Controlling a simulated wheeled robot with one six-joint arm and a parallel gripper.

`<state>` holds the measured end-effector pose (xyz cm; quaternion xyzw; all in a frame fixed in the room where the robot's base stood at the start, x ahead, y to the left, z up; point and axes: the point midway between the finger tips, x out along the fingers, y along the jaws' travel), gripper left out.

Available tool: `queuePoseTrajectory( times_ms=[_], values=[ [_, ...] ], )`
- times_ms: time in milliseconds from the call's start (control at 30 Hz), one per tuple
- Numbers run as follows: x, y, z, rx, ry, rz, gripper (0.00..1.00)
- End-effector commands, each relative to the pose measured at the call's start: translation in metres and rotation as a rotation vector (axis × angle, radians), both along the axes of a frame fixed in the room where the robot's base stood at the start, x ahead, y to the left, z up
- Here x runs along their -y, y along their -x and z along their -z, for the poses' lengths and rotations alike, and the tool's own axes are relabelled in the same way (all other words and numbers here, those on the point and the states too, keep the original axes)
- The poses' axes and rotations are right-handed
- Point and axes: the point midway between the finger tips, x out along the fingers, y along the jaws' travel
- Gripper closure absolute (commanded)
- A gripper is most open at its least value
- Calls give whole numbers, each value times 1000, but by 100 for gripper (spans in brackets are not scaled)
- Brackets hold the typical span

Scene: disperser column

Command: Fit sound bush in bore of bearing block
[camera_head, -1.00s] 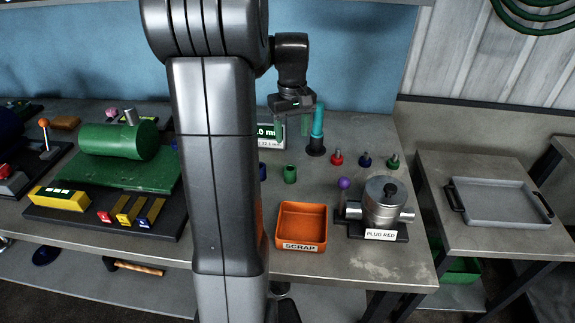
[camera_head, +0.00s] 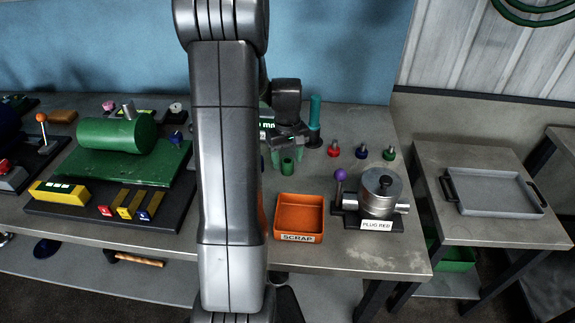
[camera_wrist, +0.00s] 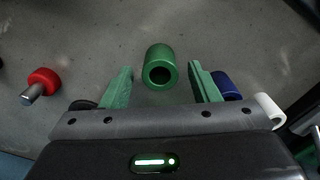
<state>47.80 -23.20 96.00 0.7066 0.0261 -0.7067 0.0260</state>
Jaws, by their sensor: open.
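A green hollow bush (camera_head: 287,166) stands on the bench behind the orange bin. It also shows in the wrist view (camera_wrist: 160,62), with its dark bore facing the camera. My gripper (camera_head: 287,157) is open above the bush; in the wrist view its green fingers (camera_wrist: 161,74) lie left and right of it, with gaps on both sides. I cannot tell for sure which thing is the bearing block.
The orange SCRAP bin (camera_head: 299,212) is in front of the bush. A metal PLUG RED fixture (camera_head: 378,196) stands to its right, beside a purple knob (camera_head: 340,175).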

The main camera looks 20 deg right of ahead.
Motion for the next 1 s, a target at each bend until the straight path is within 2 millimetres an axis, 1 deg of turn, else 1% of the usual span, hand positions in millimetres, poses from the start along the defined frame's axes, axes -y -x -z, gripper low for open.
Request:
queuePoseTrajectory(
  times_ms=[133, 167, 200, 267, 300, 400, 633, 733, 867, 1000],
  values=[
    [0, 0, 0, 0, 0, 0, 45],
    [0, 0, 0, 0, 0, 0, 48],
    [0, 0, 0, 0, 0, 0, 56],
    [0, 0, 0, 0, 0, 0, 68],
    [0, 0, 0, 0, 0, 0, 76],
    [0, 0, 0, 0, 0, 0, 93],
    [0, 0, -1, 1, 0, 0, 93],
    [0, -1, -7, 3, 1, 0, 93],
    [0, -1, -26, 4, 2, 0, 93],
    [1, -1, -57, 6, 3, 0, 93]
  ],
)
